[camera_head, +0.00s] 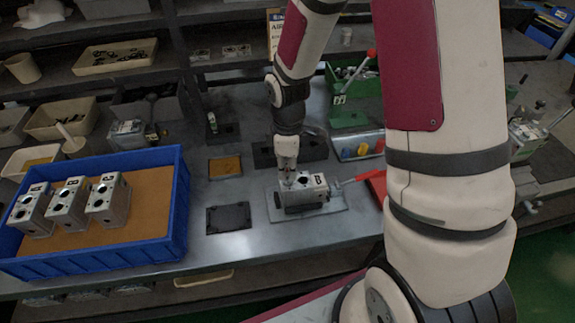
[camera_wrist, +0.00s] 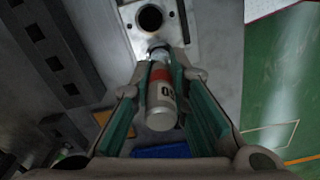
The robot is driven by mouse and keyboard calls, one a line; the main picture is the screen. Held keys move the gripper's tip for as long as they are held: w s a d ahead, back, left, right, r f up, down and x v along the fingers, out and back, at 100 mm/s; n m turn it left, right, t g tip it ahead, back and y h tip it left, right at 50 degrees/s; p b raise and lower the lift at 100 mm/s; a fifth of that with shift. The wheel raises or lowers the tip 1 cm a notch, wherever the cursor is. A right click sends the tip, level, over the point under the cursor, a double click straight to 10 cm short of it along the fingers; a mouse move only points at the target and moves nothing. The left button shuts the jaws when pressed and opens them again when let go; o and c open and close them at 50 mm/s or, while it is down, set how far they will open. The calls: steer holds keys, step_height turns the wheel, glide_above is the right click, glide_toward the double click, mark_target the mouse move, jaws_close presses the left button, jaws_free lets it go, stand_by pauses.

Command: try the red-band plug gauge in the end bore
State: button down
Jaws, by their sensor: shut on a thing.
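The red-band plug gauge (camera_wrist: 161,98) is a pale cylinder with a red band and dark lettering. In the wrist view my gripper (camera_wrist: 161,68) is shut on it, with green-lined fingers on both sides. Its narrow metal end points at the valve block (camera_wrist: 178,22), below a round dark bore (camera_wrist: 150,18). Whether the tip is inside the end bore or only at its edge, I cannot tell. In the head view the block, marked B, (camera_head: 312,184) sits on a grey plate (camera_head: 335,203). My gripper (camera_head: 287,172) is over its left part, and the gauge is hard to make out there.
A blue tray (camera_head: 120,257) with three valve blocks (camera_head: 68,202) stands at the left. A red-handled lever (camera_head: 362,177) is right of the block. A dark pad (camera_head: 228,218) and an orange pad (camera_head: 225,167) lie left of it. A green bin (camera_head: 348,118) stands behind.

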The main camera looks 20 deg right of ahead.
steer(key=shift+f+b, duration=0.35)
steer(key=shift+f, duration=0.7)
steer(key=shift+r, duration=0.15)
stand_by(1.3)
steer(key=shift+r+p, duration=2.05)
steer(key=shift+r, duration=1.45)
